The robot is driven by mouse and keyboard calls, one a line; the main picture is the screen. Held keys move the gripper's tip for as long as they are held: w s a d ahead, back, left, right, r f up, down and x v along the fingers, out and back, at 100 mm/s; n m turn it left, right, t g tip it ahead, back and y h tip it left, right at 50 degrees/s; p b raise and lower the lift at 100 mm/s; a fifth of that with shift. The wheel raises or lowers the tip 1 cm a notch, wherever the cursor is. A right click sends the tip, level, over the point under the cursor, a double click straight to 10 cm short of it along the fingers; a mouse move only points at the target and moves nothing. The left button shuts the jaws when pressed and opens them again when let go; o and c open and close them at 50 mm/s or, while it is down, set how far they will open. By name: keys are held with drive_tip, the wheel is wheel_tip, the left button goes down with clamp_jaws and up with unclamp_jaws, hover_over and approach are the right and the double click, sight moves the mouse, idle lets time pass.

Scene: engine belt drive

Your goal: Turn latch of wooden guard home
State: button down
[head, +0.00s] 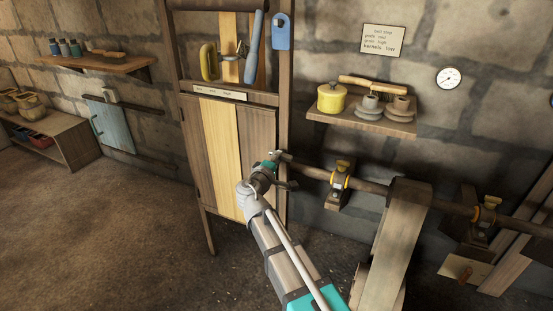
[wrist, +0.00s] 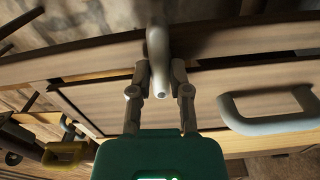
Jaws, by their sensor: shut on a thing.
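The wooden guard (head: 221,140) is a panel of brown and pale yellow upright boards in a wooden frame, at the centre left of the head view. Its boards fill much of the wrist view (wrist: 95,72). My gripper (head: 276,157) is at the guard's right edge in the head view. In the wrist view my gripper (wrist: 157,76) has its two fingers on either side of a grey rounded latch (wrist: 157,42) and is shut on it. The latch crosses the edge of the guard. My gripper mostly hides the latch in the head view.
A grey curved handle (wrist: 268,122) stands out from the boards right of my gripper in the wrist view. A horizontal shaft (head: 372,187) with bearing blocks runs right of the guard. A shelf with a yellow pot (head: 331,99) hangs above it. Open floor lies left.

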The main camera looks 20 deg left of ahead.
drive_tip(key=shift+n, duration=0.6)
drive_tip(key=c, duration=0.6)
unclamp_jaws()
drive_tip(key=shift+s, duration=0.1)
drive_tip(key=shift+s+a, duration=0.15)
drive_tip(key=shift+s, duration=1.8)
drive_tip(key=shift+s+a, duration=0.2)
drive_tip(key=shift+s, duration=1.8)
drive_tip(key=shift+s+a, duration=0.15)
drive_tip(key=shift+s, duration=1.8)
